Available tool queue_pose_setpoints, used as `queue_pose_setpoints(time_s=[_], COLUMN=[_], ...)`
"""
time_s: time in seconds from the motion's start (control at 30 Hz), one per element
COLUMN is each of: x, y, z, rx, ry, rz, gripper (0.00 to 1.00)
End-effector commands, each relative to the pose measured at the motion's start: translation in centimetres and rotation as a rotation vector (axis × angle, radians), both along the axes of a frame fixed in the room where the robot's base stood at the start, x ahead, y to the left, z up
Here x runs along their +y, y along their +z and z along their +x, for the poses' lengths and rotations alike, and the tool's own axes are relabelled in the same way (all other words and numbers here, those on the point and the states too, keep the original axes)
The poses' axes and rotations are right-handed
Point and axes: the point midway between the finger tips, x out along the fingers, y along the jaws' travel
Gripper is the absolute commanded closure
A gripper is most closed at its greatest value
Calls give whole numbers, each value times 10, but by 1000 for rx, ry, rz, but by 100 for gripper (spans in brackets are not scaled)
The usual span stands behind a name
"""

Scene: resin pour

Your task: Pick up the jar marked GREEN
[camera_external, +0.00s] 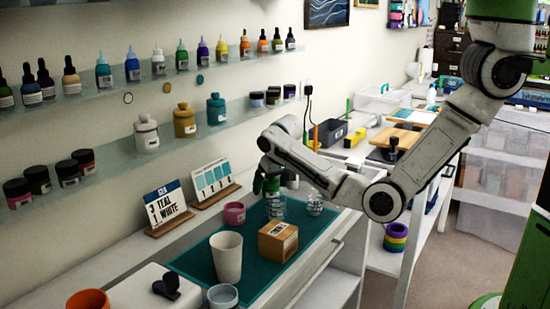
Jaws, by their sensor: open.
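No label reading GREEN can be made out; the jar lettering is too small. Lidded jars stand on the lower wall shelf: a white jar (147,137), an ochre jar (184,123) and a teal jar (216,111). Dark-lidded small jars (67,174) stand at that shelf's left end, and more (272,97) at its right. My gripper (268,187) is open, pointing down over the back of the teal mat (200,264). A clear container (275,207) is just below it; whether the fingers surround its top cannot be told.
A wooden box (277,244), a beige cup (226,259) and a pink pot (234,213) stand on the mat. Another clear container (314,205) is close to my arm. Card stands (165,207) line the wall. Dropper bottles (132,67) fill the upper shelf.

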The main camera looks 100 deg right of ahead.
Motion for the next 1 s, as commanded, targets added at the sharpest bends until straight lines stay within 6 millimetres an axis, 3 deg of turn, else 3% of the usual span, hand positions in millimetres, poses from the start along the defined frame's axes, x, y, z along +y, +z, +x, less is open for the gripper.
queue_pose_setpoints(time_s=[0.23,0.9,1.0], x=[0,0,0], y=[-1,-1,0], z=[0,1,1], rx=[0,-1,-1], ry=[0,1,1], rz=[-1,-1,-2], gripper=[7,72,73])
